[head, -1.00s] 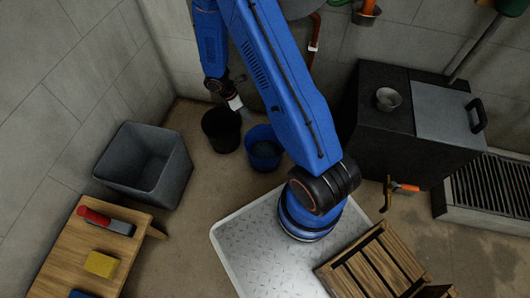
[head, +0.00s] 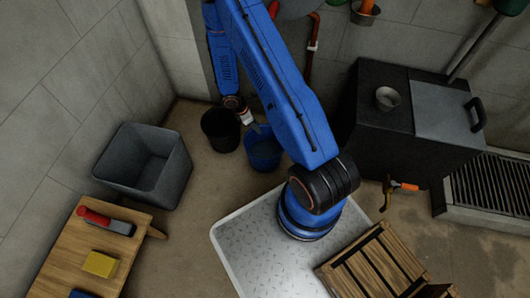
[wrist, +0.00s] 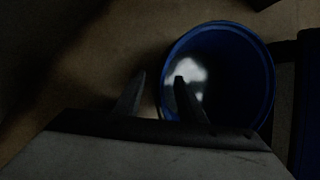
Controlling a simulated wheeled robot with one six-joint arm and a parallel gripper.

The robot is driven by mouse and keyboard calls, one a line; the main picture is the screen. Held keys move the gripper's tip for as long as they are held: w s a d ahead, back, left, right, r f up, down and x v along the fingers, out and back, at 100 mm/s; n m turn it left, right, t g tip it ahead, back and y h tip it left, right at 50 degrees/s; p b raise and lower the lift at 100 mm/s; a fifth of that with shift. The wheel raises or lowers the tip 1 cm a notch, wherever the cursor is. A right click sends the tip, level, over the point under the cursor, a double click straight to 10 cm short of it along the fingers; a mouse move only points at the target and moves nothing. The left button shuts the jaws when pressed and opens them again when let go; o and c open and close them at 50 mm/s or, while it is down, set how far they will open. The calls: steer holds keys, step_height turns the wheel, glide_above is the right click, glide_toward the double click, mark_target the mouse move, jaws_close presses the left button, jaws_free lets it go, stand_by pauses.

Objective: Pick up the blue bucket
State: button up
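The blue bucket (head: 263,150) stands upright on the floor, just left of my arm's base in the head view. In the wrist view the blue bucket (wrist: 250,90) shows from above, with its round rim and a bright patch inside. My gripper (wrist: 160,82) has its two fingers apart with a gap between them. One finger lies over the bucket's opening and the other outside its left rim. In the head view my gripper (head: 256,128) is small, at the bucket's upper left edge. I cannot tell whether a finger touches the rim.
A black bucket (head: 221,130) stands close left of the blue one. A grey bin (head: 170,184) and a wooden bench (head: 62,262) are further left. A dark cabinet (head: 380,130) stands to the right. A wooden crate (head: 378,262) is at lower right.

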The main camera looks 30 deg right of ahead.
steer(key=x, duration=0.2)
steer(key=shift+d+f, duration=0.1)
steer(key=shift+f, duration=0.2)
jaws_close()
stand_by(1.3)
